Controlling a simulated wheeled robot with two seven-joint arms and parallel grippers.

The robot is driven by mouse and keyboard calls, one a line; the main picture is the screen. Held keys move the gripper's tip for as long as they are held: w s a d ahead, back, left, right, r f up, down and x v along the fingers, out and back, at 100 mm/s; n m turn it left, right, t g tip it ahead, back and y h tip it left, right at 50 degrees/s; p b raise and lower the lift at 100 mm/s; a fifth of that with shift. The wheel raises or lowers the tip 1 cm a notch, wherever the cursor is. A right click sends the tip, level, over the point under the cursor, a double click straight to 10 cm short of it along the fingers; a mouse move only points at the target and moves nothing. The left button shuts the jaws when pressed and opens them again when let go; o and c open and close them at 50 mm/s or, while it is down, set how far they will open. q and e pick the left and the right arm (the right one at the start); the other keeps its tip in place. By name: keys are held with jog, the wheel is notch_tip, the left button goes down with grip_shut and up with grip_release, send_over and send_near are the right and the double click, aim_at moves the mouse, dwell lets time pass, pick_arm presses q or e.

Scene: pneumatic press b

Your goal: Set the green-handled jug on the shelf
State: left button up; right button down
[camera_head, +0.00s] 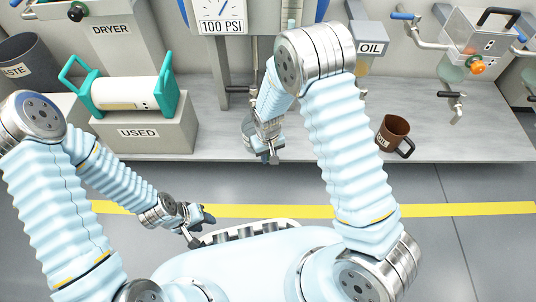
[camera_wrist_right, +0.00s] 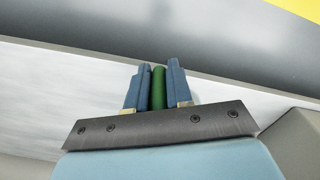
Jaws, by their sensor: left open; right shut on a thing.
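My right gripper (camera_head: 272,156) is over the front edge of the pale shelf (camera_head: 225,148), near the middle of the head view. In the right wrist view its two blue fingers (camera_wrist_right: 157,86) are shut on a narrow green bar, which looks like the jug's green handle (camera_wrist_right: 158,90). My left gripper (camera_head: 199,226) is open and empty, low in front of the shelf near my base.
A teal-handled cylinder (camera_head: 125,93) lies on the USED box (camera_head: 148,133) at left. The press (camera_head: 222,22) stands behind. Shelf between my right arm and the USED box looks clear.

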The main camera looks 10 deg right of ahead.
jog(key=c, duration=0.9)
grip_release()
jog(key=shift+c, duration=0.2)
notch_tip(320, 180, up, 14)
jog(key=p, duration=0.3)
jog(key=shift+f+p, duration=0.1)
jog(key=shift+p, duration=0.25)
jog(key=s+f+m+y, duration=0.4)
jog(key=s+f, duration=1.1)
jog(key=s, duration=0.1)
notch_tip(320, 180, up, 13)
jog(key=p, duration=1.2)
jog(key=shift+s+f+t+p, duration=0.15)
jog(key=shift+s+t+p, duration=0.2)
jog(key=shift+s+t, duration=0.1)
